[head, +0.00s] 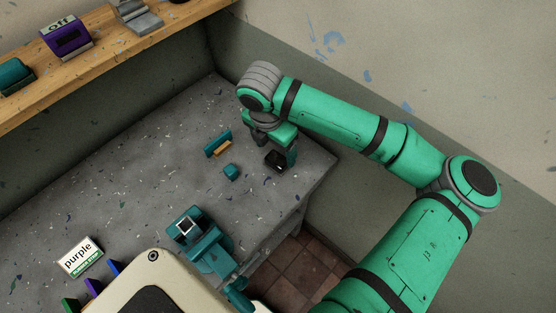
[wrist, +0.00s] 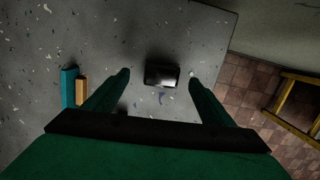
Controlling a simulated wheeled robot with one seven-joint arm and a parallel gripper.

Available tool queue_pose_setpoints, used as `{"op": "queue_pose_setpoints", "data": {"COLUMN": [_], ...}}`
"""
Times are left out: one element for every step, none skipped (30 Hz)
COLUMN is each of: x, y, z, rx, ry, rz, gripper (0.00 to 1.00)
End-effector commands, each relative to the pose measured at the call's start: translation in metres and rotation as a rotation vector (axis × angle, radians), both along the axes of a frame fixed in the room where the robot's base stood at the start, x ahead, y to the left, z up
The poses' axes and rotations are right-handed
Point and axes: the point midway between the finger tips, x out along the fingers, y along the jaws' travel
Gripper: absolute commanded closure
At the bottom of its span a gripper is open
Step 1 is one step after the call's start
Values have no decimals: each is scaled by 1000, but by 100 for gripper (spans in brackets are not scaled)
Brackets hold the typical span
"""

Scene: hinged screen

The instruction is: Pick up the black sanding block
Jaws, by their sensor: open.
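The black sanding block (head: 276,161) lies on the speckled grey worktop near its right corner. In the wrist view the block (wrist: 161,75) is a small dark block with a glossy look, lying between my two fingertips from left to right. My gripper (wrist: 159,77) is open, with one green finger on each side of the block and a gap on both sides. In the head view my gripper (head: 273,148) is over the block and partly hides it. I cannot tell how high the fingertips are above the worktop.
A teal and orange piece (head: 217,144) and a small teal block (head: 231,172) lie left of my gripper. A teal device (head: 205,243) stands nearer the front. A "purple" card (head: 80,257) is at lower left. The worktop edge (wrist: 234,40) is close on the right.

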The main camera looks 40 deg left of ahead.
Motion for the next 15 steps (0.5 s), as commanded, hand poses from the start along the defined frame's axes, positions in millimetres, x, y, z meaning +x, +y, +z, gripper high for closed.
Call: {"op": "queue_pose_setpoints", "data": {"x": [0,0,1,1,1,2,2,3,4,4,5,6,6,6,6], "y": [-1,-1,-2,-3,-3,-4,-6,-6,-6,-6,-6,-6,-6,-6,-6], "z": [-3,-6,-10,-14,-19,-25,-29,-33,-38,-42,-44,-47,-49,-50,-51], "rx": [0,0,-1,-2,-2,-2,-3,-1,-1,-1,-1,-1,-1,-2,-1], "ry": [0,0,0,1,1,1,0,0,1,1,-1,-1,-1,-1,-1], "rz": [0,-1,-1,-1,-2,-2,-3,-4,-4,-4,-4,-4,-4,-3,-3], "gripper": [23,23,23,23,23,23,23,23,23,23,23,23,23,23,23]}}
